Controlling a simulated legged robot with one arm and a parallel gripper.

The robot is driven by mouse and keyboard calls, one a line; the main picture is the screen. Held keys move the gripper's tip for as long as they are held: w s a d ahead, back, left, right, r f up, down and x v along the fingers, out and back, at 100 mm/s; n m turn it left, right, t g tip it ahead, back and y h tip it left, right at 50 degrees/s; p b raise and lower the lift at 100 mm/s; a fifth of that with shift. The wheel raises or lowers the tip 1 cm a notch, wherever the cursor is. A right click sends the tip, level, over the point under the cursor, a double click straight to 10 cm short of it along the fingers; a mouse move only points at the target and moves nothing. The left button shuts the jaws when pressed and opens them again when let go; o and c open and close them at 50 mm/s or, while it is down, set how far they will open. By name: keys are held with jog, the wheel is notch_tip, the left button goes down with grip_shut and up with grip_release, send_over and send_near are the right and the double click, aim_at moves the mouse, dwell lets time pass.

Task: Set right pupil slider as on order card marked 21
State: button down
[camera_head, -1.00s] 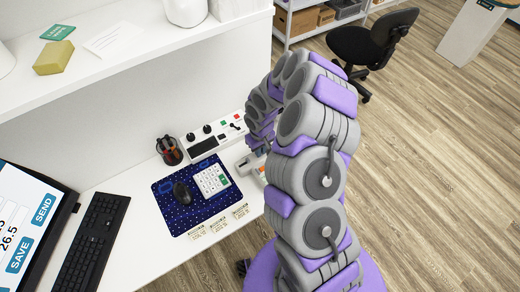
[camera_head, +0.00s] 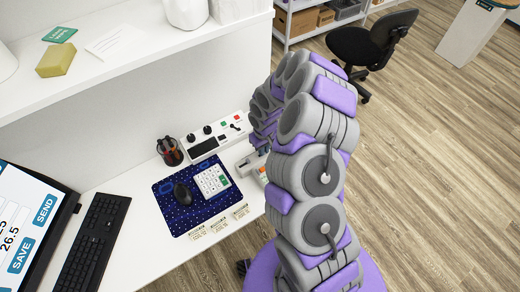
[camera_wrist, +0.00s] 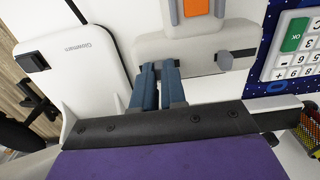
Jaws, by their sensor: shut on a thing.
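My gripper (camera_wrist: 159,70) has its two blue fingers close together at the left end of a light grey device (camera_wrist: 195,50) in the wrist view. They are shut on a small slider knob that is mostly hidden between them. A grey knob (camera_wrist: 238,59) shows at the device's right end. An orange panel (camera_wrist: 196,7) is at the top edge. In the head view the device (camera_head: 245,164) is partly covered by my arm, which hides my gripper. Three order cards (camera_head: 197,231) lie along the desk's front edge; their print is too small to read.
A white case (camera_wrist: 75,70) stands beside the fingers. A keypad (camera_head: 211,180) and mouse (camera_head: 183,194) lie on a blue mat (camera_head: 172,218). A control panel (camera_head: 216,138), pen cup (camera_head: 169,152), keyboard (camera_head: 90,243) and screen (camera_head: 30,225) are around it. A shelf (camera_head: 150,55) overhangs the desk.

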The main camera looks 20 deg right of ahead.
jog(key=shift+w+d, duration=0.2)
jog(key=shift+d, duration=0.45)
jog(key=c, duration=1.2)
grip_release()
jog(key=shift+o, duration=0.2)
